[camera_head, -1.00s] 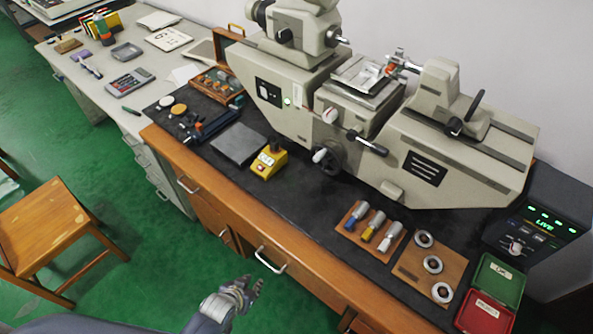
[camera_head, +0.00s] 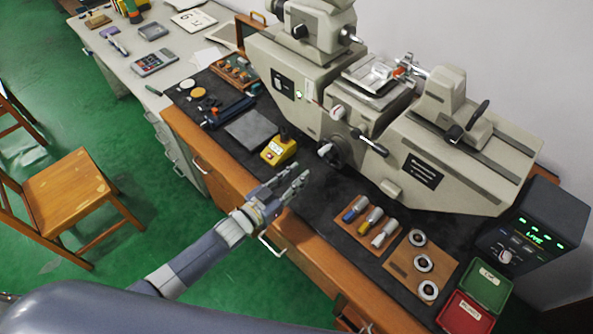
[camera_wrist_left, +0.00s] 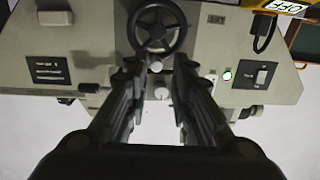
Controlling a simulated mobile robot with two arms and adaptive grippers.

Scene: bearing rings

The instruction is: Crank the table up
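The grey-beige measuring machine (camera_head: 320,95) stands on the black bench top. Its small table (camera_head: 376,76) carries a metal piece near the middle. A dark handwheel (camera_head: 335,154) with a pale knob sits low on the machine's front. In the left wrist view the handwheel (camera_wrist_left: 157,24) shows at the top centre, beyond my fingertips. My left gripper (camera_head: 299,174) is open and empty over the bench's front edge, in front of and below the handwheel in the head view, apart from it. In the left wrist view its fingers (camera_wrist_left: 155,80) are spread. My right gripper is not in view.
A yellow control box (camera_head: 278,151) stands left of the handwheel, beside a grey plate (camera_head: 248,129). Right of it are a wooden block with several cylinders (camera_head: 366,222), a board with rings (camera_head: 421,262), and green (camera_head: 487,282) and red (camera_head: 466,314) trays.

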